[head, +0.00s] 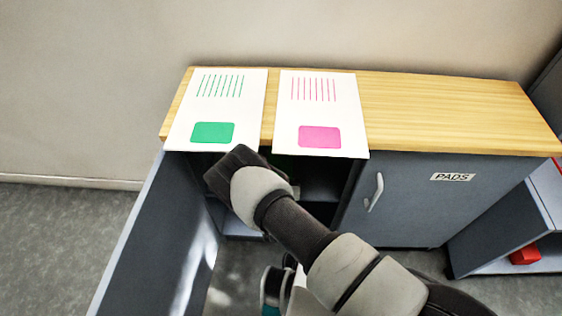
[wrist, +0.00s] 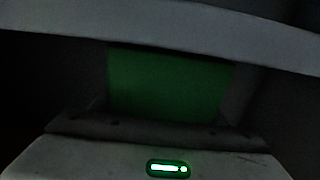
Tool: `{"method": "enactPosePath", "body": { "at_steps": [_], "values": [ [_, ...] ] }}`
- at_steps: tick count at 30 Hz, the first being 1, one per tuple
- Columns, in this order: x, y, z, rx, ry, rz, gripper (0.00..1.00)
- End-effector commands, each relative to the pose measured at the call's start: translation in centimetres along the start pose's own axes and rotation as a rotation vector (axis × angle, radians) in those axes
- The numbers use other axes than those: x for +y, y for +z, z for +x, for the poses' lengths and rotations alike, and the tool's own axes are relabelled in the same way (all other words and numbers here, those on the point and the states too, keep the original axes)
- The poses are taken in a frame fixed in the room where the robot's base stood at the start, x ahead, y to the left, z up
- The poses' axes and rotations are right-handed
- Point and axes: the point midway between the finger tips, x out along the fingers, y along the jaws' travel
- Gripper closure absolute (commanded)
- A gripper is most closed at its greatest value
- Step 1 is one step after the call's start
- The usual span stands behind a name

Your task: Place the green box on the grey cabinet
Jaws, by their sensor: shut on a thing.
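The grey cabinet (head: 408,205) has a light wooden top and stands against the wall. Its left door (head: 160,240) is swung open, and its right door, labelled PADS, is shut. My arm reaches to the dark opening on the left, with my gripper (head: 232,172) at the opening's front, just below the top's front edge. In the wrist view the green box (wrist: 165,85) is between the fingers, and the gripper is shut on it. The box's lower part is hidden by the gripper body. The fingertips are hard to see in the head view.
Two white sheets, one with green marks (head: 215,107) and one with pink marks (head: 319,108), lie on the top and reach its front edge. The top's right part (head: 440,110) is bare. A lower shelf unit with a red object (head: 525,254) stands at right.

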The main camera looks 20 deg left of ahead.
Motion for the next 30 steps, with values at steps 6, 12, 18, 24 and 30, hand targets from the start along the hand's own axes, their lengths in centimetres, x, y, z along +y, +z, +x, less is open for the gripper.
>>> {"method": "enactPosePath", "body": {
  "at_steps": [6,12,18,24,30],
  "values": [
    [-0.02,0.21,0.05,0.002,0.0,0.0,0.61],
    [-0.02,0.63,0.04,0.001,0.0,0.0,0.31],
    [-0.02,0.6,0.03,0.001,0.0,0.0,0.14],
    [-0.03,0.51,0.04,0.001,0.0,0.0,0.14],
    [0.06,0.27,0.28,0.001,0.001,0.0,0.14]
  ]
}}
